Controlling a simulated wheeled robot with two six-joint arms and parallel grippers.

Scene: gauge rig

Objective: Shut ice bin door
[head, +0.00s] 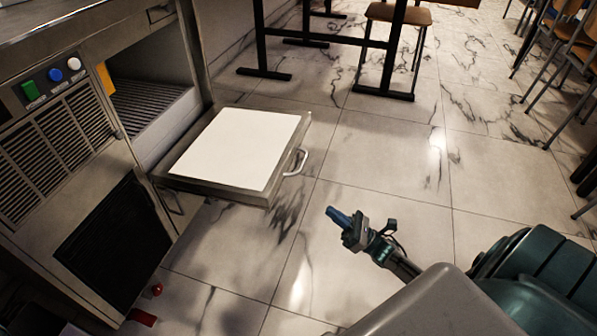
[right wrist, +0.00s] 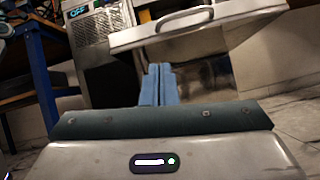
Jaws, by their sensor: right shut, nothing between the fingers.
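The ice bin door (head: 237,147) hangs open from the ice machine (head: 75,130), lying about level, with its white inner panel facing up. Its curved handle (head: 296,162) is at the outer right edge. In the right wrist view the door (right wrist: 200,32) and its handle (right wrist: 187,16) show at the top. My right gripper (head: 334,215) is shut and empty, with blue fingers, to the lower right of the door and apart from it. The fingers also show in the right wrist view (right wrist: 158,86), below the door. My left gripper is not in view.
The open bin (head: 148,100) lies behind the door. Buttons (head: 53,75) and a vent grille are on the machine's front. A table (head: 385,80) and chairs (head: 575,60) stand further back. The marble floor (head: 390,160) right of the door is clear.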

